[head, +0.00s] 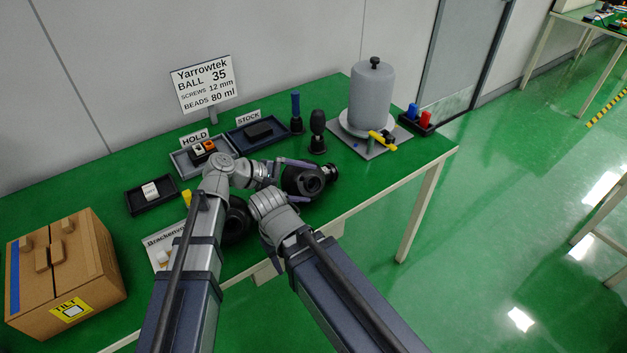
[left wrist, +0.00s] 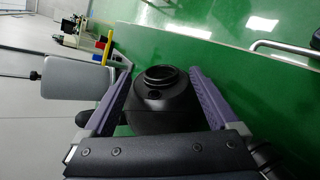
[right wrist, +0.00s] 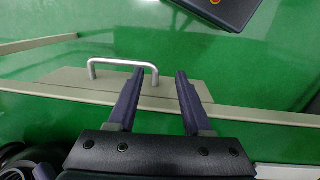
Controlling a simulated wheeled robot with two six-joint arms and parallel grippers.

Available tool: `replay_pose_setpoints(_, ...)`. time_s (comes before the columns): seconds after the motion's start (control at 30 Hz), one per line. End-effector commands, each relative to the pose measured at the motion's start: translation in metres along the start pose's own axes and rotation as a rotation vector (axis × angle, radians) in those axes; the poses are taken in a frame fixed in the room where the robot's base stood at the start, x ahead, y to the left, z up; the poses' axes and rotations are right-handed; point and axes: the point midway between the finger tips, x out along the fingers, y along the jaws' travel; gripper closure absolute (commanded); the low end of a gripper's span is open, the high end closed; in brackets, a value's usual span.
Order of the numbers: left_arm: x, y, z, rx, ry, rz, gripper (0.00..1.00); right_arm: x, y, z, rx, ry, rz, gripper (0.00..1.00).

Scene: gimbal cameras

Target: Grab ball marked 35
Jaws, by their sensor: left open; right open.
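A black rounded body (head: 305,181) with round openings stands near the front edge of the green table. In the left wrist view, the same black body (left wrist: 158,103) has a raised ring on top. I can read no 35 on it, and cannot tell whether it is the ball. My left gripper (left wrist: 160,75) is open, its purple fingers on either side of the black body; contact cannot be told. My right gripper (right wrist: 160,73) is open and empty, over the table edge near a metal handle (right wrist: 122,65).
A sign (head: 206,83) reads BALL 35, SCREWS 12 mm, BEADS 80 ml. HOLD tray (head: 182,166), STOCK tray (head: 238,142), a black tool (head: 317,130) and a grey cylinder (head: 371,95) stand behind. A cardboard box (head: 75,272) is at left.

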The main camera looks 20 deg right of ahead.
Motion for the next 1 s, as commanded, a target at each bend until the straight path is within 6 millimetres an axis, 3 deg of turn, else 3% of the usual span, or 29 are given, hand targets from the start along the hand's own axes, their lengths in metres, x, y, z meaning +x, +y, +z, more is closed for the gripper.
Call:
replay_pose_setpoints(0.03, 0.011, -0.004, -0.003, 0.001, -0.002, -0.002, 0.06, 0.009, -0.001, -0.001, 0.000, 0.000, 0.000, 0.50)
replay_pose_setpoints(0.2, 0.034, -0.003, -0.003, 0.002, -0.002, -0.001, 0.06, 0.020, -0.002, -0.001, 0.000, 0.000, 0.000, 0.50)
replay_pose_setpoints(0.47, 0.035, -0.001, -0.001, 0.001, 0.000, 0.000, 0.07, 0.018, -0.002, -0.001, 0.000, 0.000, 0.000, 0.50)
replay_pose_setpoints(1.0, 0.035, -0.001, -0.002, 0.001, 0.001, 0.000, 0.68, 0.018, -0.002, -0.001, 0.000, 0.000, 0.000, 0.50)
